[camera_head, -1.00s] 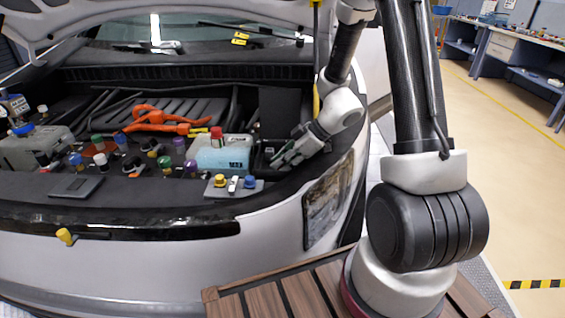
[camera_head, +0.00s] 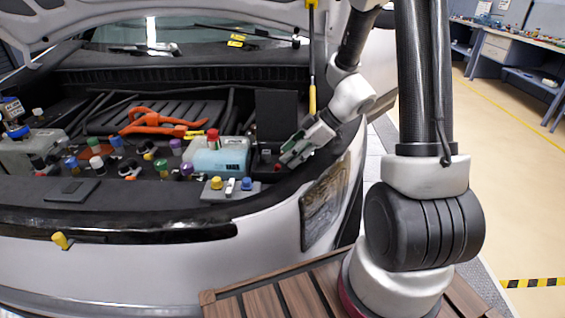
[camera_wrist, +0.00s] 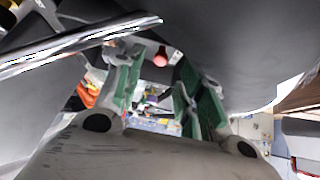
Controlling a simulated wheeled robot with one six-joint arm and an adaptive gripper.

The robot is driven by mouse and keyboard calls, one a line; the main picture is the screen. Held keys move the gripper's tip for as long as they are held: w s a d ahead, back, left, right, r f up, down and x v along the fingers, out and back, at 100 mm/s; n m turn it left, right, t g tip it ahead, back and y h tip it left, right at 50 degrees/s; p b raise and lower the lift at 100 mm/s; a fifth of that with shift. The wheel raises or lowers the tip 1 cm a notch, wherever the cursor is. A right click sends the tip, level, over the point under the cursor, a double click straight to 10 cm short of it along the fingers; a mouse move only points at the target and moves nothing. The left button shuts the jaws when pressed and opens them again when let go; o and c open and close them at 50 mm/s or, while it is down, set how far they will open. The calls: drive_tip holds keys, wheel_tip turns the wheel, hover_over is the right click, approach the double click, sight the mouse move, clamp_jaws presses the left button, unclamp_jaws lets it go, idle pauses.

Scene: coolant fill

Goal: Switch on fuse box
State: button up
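A black box with its flat lid (camera_head: 278,115) standing upright, which looks like the fuse box, sits at the right end of the engine bay. A small red part (camera_head: 277,167) shows low at its front. My gripper (camera_head: 287,152) is just right of the box, its green-padded fingers pointing down and left toward it. In the wrist view my gripper (camera_wrist: 160,72) is open, its fingers apart with nothing between the pads. A red knob (camera_wrist: 160,57) shows beyond the gap between the fingertips. The inside of the box is partly hidden, so I cannot tell its switch's state.
A yellow-and-black hood strut (camera_head: 312,60) rises close behind my gripper.

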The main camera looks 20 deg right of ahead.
drive_tip(key=v, duration=0.6)
drive_tip(key=shift+d+r, duration=0.2)
drive_tip(key=shift+r, duration=0.1)
drive_tip(key=shift+s, duration=0.1)
drive_tip(key=s+d+r+m+g+h, duration=0.1)
drive_tip(key=s+d+m+g+h, duration=0.1)
drive_tip(key=s+m, duration=0.45)
drive_tip(key=s+d+r+m+g+h, duration=0.1)
drive_tip(key=s+d+r+m, duration=0.1)
drive_tip(key=s+m, duration=0.4)
drive_tip(key=s+r+m+t+h, duration=0.1)
drive_tip(key=s+r+t+h, duration=0.3)
drive_tip(key=r, duration=0.9)
drive_tip(key=s+d, duration=0.1)
drive_tip(key=s, duration=0.2)
drive_tip(key=shift+s+h, duration=0.2)
drive_tip(key=shift+h, duration=0.2)
